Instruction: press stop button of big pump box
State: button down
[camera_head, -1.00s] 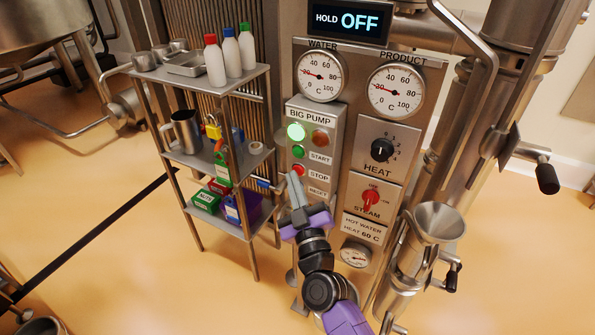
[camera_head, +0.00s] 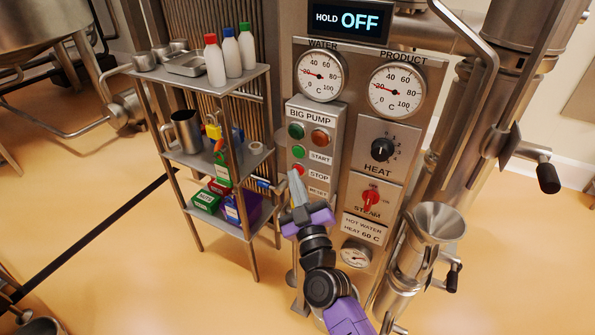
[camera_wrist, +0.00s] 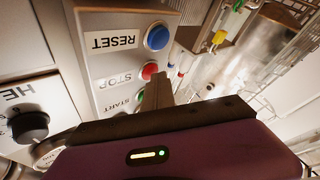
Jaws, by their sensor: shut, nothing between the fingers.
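The big pump box (camera_head: 309,120) is a grey panel with a dark green lamp (camera_head: 296,131) and an amber-red lamp (camera_head: 319,137) at its top. Below are the green start button (camera_head: 298,152) and the red stop button (camera_head: 298,168). In the wrist view the stop button (camera_wrist: 149,71) shows beside the STOP label, with the blue reset button (camera_wrist: 157,38) above it. My gripper (camera_head: 296,186) is shut and empty, its tips just at or below the stop button. In the wrist view my gripper's tips (camera_wrist: 158,82) partly overlap the stop button; I cannot tell whether they touch it.
A steel shelf (camera_head: 240,82) with bottles, a jug and padlocks stands close to the left of the box. To the right is a panel with the heat knob (camera_head: 382,150) and red steam switch (camera_head: 371,199). A steel funnel (camera_head: 437,222) stands farther right.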

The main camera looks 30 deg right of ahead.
jog(key=shift+s+a+p, duration=0.5)
jog(key=shift+a+p, duration=0.05)
jog(key=shift+p, duration=0.25)
jog(key=shift+a, duration=0.1)
jog(key=s+a+p, duration=0.1)
jog(key=a+p, duration=0.1)
jog(key=s+a+p, duration=0.2)
dwell(0.4)
dwell(0.6)
